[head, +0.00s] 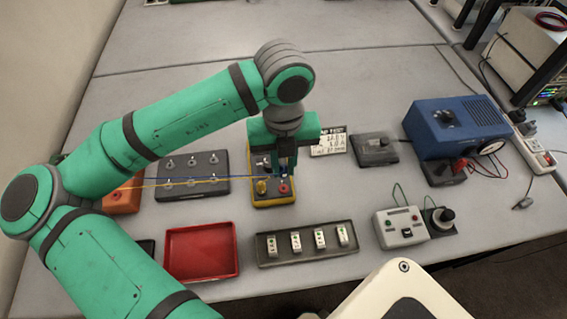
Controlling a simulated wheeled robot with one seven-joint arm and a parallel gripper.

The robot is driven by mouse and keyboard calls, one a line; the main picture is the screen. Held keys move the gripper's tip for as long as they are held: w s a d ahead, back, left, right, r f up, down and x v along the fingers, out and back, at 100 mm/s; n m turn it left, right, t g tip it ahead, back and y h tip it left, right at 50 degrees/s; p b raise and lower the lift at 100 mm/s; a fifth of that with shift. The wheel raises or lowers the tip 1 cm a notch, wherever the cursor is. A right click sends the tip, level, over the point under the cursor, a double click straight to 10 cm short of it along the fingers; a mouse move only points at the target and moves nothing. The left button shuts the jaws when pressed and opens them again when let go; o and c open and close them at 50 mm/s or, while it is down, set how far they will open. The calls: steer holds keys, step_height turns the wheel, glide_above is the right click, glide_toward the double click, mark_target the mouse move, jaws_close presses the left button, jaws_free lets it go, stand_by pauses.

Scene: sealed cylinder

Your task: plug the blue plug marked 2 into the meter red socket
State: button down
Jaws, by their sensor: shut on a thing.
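The yellow meter (274,203) lies on the bench below my gripper. A red socket (283,189) shows on its front part, beside a yellow plug or knob (262,187). My gripper (284,168) points down over the meter and is shut at the end of a blue lead (215,179). The blue plug itself is mostly hidden by the fingers, and its mark cannot be read. I cannot tell whether its tip touches the red socket. The meter's rear part is covered by the gripper.
A dark panel with several posts (207,190) and an orange box (125,197) stand left. A red tray (202,277) and a dark tray of white modules (308,260) lie in front. A blue power unit (436,120) and grey box (400,240) stand right. Yellow and blue leads cross the left side.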

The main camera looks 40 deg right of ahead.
mark_target(283, 166)
steer(key=shift+f, duration=0.1)
steer(key=shift+f, duration=2.8)
steer(key=shift+f, duration=0.2)
stand_by(0.5)
steer(key=c, duration=1.6)
jaws_free()
steer(key=shift+r, duration=0.1)
step_height(283, 166, up, 10)
steer(key=shift+r, duration=0.25)
